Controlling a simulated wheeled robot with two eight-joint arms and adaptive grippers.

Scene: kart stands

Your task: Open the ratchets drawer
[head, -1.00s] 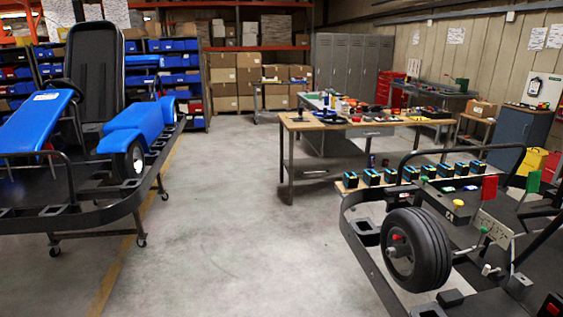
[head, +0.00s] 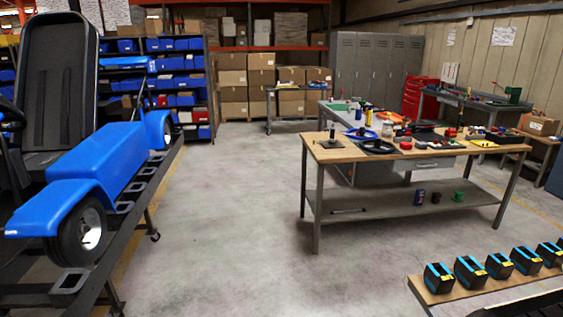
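A red tool chest with drawers (head: 419,98) stands at the back right, beside the grey lockers; it is too small to read any drawer labels. A wooden-topped workbench (head: 345,152) stands right of centre and has a grey drawer with a handle (head: 434,163) under its top, which looks shut. I cannot tell which drawer holds the ratchets. Neither of my grippers shows in the head view.
A blue kart on a stand (head: 110,180) fills the left side. A board with several black and blue boxes (head: 428,291) is at the lower right. Bare concrete floor (head: 230,220) lies open between them, up to the workbench.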

